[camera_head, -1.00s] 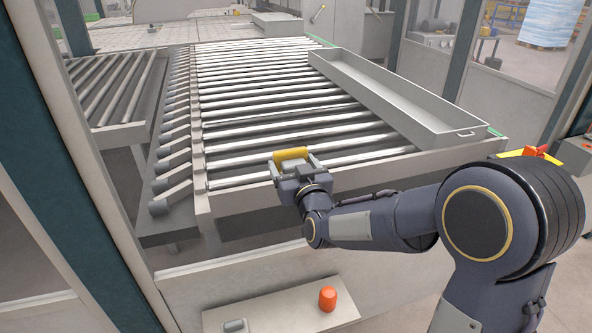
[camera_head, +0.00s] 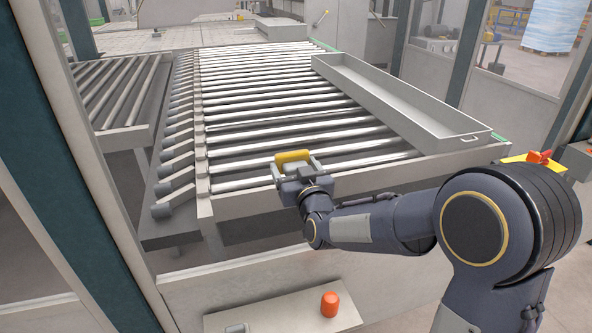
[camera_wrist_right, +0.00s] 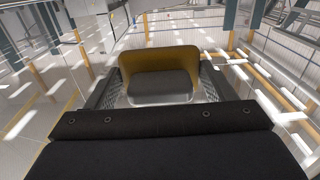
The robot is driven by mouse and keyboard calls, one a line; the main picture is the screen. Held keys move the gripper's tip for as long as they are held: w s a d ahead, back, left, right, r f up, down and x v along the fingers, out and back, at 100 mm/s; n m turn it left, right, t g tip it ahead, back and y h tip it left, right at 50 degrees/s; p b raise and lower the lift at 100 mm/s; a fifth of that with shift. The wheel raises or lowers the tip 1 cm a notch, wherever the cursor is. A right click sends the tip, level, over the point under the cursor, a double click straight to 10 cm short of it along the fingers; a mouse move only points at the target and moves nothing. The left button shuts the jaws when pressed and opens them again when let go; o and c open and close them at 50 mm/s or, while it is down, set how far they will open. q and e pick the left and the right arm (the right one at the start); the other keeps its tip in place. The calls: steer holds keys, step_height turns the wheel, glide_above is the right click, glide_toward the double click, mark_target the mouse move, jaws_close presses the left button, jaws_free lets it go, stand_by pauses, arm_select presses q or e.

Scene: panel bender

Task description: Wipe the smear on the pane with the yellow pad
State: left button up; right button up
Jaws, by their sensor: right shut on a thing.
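The yellow pad (camera_head: 293,156) is between the fingers of my right gripper (camera_head: 295,168), which is shut on it. The pad is held up in front of the near end of the roller table. In the right wrist view the pad (camera_wrist_right: 160,58) shows as a yellow sheet behind a dark grey block, between the two fingers. I cannot make out the clear pane's surface or the smear, and cannot tell whether the pad touches the pane. My left gripper is not in view.
The roller table (camera_head: 262,205) carries a long grey tray (camera_head: 465,142) at its right. A frame post (camera_head: 70,150) stands at the left. Below, a grey shelf (camera_head: 285,315) holds an orange cylinder (camera_head: 329,303) and a small grey item (camera_head: 236,328).

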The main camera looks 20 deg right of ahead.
steer(key=shift+w, duration=0.5)
